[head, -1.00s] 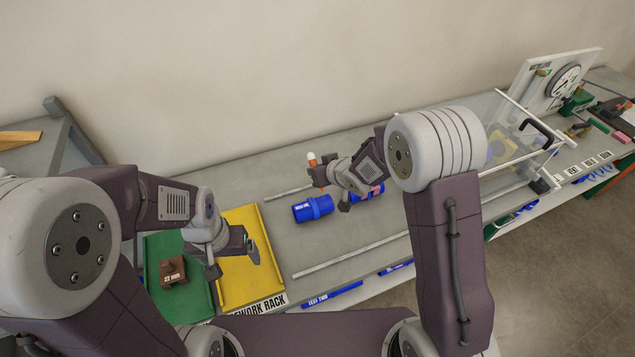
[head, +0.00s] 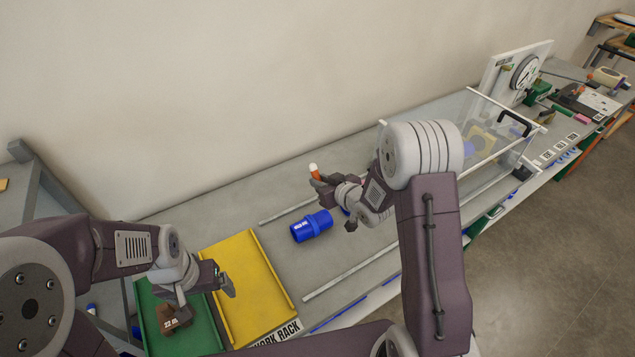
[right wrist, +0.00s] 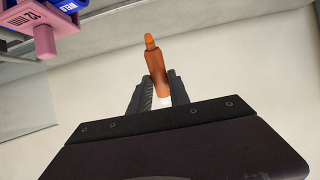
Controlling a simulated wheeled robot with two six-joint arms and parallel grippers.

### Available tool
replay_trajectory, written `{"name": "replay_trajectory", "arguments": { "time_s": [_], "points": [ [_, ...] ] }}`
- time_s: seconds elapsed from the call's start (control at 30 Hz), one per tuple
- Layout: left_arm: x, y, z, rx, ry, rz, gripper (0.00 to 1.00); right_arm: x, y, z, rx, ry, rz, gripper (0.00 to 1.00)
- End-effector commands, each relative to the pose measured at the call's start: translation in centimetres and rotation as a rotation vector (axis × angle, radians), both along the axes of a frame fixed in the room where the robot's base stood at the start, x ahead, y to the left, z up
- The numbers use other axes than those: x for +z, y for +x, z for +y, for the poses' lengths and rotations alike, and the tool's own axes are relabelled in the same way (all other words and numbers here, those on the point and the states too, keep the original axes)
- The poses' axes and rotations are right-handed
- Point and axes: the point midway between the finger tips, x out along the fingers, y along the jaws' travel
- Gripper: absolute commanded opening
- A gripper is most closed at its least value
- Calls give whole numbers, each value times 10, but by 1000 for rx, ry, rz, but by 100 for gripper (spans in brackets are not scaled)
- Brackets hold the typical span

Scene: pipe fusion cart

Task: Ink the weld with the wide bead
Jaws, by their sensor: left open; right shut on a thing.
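My right gripper (head: 320,184) is shut on an orange marker with a white end (head: 314,170). The marker also shows between the fingers in the right wrist view (right wrist: 157,65), its orange tip pointing away from the gripper. A blue pipe weld piece (head: 311,225) lies on the bench, below and left of the right gripper in the head view. A second blue piece (head: 345,211) is mostly hidden behind my right wrist. In the right wrist view, a blue piece (right wrist: 68,4) labelled WELD is beside a pink tag (right wrist: 35,32). Bead widths cannot be judged. My left gripper (head: 226,280) is open and empty above the yellow tray.
The yellow rework rack (head: 250,290) and a green tray (head: 200,335) with a brown block (head: 172,318) are at left. Pale rails (head: 350,274) run along the bench. A clear guard with a black handle (head: 515,122) and a dial gauge (head: 525,72) stand at right.

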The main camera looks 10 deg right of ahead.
Motion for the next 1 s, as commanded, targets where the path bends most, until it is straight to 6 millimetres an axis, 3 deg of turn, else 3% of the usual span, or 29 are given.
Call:
{"name": "replay_trajectory", "arguments": {
  "time_s": [0.33, 1.0],
  "points": [
    [-9, 0, 0, 0, 0, 0, 89, -8, -1, 0, 0, -2, 2, 0],
    [-63, 0, 0, 0, 0, 0, 89, -67, 0, 0, 0, -2, 2, 0]
  ]
}}
